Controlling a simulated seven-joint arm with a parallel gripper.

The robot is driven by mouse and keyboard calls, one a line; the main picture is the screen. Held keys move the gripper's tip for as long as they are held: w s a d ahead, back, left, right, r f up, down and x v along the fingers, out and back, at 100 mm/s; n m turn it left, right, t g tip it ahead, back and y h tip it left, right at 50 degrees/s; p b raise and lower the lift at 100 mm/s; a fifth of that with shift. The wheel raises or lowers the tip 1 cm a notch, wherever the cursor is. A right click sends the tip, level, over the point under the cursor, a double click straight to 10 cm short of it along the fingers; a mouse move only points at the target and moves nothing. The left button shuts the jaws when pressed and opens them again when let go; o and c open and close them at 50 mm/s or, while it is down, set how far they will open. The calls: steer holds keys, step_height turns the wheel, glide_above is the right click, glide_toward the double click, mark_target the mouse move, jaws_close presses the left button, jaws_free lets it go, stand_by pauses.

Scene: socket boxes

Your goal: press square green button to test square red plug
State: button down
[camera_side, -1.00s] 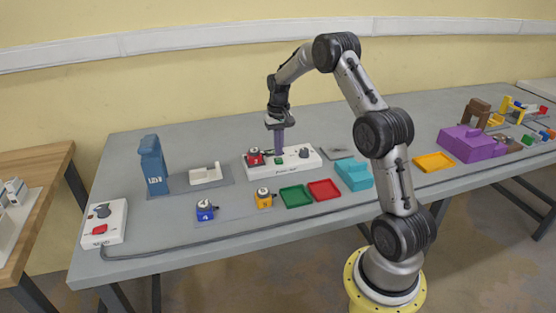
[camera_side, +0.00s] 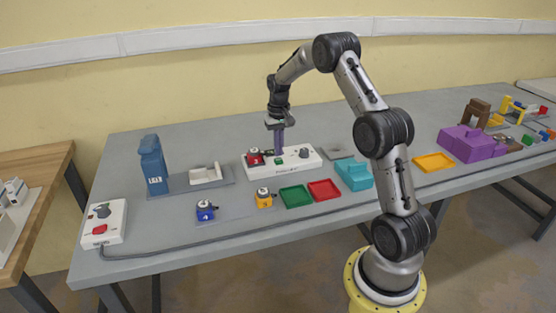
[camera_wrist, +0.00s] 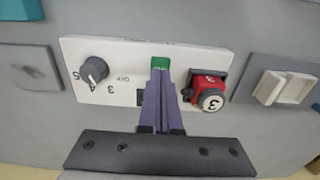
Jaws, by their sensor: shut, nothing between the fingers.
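The white socket box (camera_side: 301,161) lies on the table under my gripper. The square red plug (camera_side: 254,157) sits at the box's left end; in the wrist view the red plug (camera_wrist: 207,92) bears a round white cap marked 3. The square green button (camera_side: 278,161) is on the box's front part; the green button (camera_wrist: 160,63) shows just beyond the fingertips in the wrist view. My gripper (camera_side: 279,153) points down with its purple fingers shut and empty, right at the button. I cannot tell whether the tips touch it.
A grey dial (camera_wrist: 93,70) stands on the box. Around it are a blue tower (camera_side: 152,165), a blue plug (camera_side: 205,210), a yellow plug (camera_side: 264,198), a green tray (camera_side: 295,197), a red tray (camera_side: 324,190) and a teal block (camera_side: 354,175). A white box with a red button (camera_side: 103,223) sits far left.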

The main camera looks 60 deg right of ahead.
steer(key=shift+f, duration=0.85)
steer(key=shift+f, duration=0.15)
stand_by(0.4)
steer(key=shift+r, duration=2.5)
